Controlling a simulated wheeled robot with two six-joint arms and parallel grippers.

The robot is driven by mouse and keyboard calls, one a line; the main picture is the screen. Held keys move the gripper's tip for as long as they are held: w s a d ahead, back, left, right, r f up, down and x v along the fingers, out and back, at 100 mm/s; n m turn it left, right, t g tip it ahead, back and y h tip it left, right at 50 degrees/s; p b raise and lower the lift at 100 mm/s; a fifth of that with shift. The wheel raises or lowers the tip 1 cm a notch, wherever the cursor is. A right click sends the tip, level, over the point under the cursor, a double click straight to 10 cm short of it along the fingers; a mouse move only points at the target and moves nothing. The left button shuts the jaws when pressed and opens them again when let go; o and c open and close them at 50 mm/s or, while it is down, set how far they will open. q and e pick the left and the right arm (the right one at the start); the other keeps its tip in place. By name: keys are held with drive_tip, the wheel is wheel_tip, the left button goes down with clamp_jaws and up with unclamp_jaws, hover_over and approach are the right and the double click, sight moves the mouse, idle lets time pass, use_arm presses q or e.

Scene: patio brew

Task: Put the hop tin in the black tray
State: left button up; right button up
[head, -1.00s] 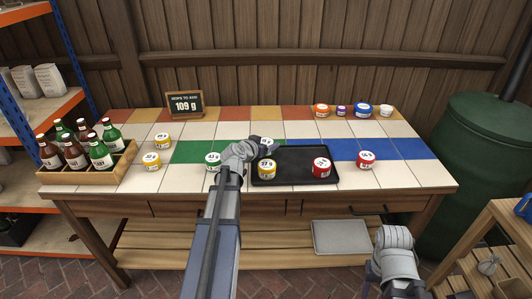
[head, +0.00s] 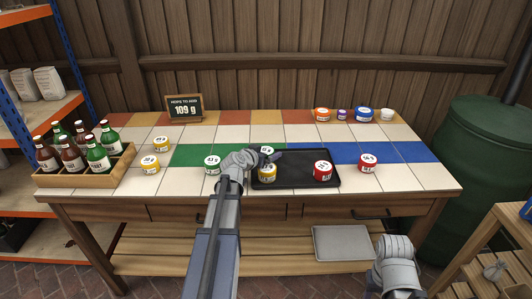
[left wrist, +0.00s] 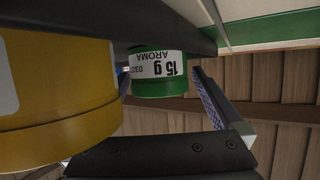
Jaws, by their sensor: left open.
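The black tray (head: 295,178) lies on the tiled bench. A yellow tin (head: 267,173) stands in its front left and a red tin (head: 322,172) in its right part. A green tin (head: 266,150) is at the tray's back left, partly hidden by my left gripper (head: 274,157). In the left wrist view the green tin (left wrist: 158,88) reads "15 g AROMA" and appears against the dark tray; the yellow tin (left wrist: 55,90) is very close at the left. My left gripper is open beside the green tin; one finger shows right of it. My right gripper is out of view.
On the bench are another green tin (head: 212,165), two yellow tins (head: 162,144) (head: 150,165) and a red tin (head: 368,163). A bottle crate (head: 85,178) stands left. The sign (head: 185,107) reads 109 g. Small containers (head: 362,114) stand at the back right.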

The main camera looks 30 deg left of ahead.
use_arm(q)
drive_tip(key=shift+r, duration=0.2)
drive_tip(key=p+v, duration=0.4)
drive_tip(key=v, duration=0.7)
drive_tip(key=shift+d+r+p, duration=0.1)
drive_tip(key=shift+d+p, duration=0.05)
drive_tip(key=shift+p, duration=0.2)
drive_tip(key=shift+s+r, duration=0.1)
drive_tip(key=shift+s, duration=0.35)
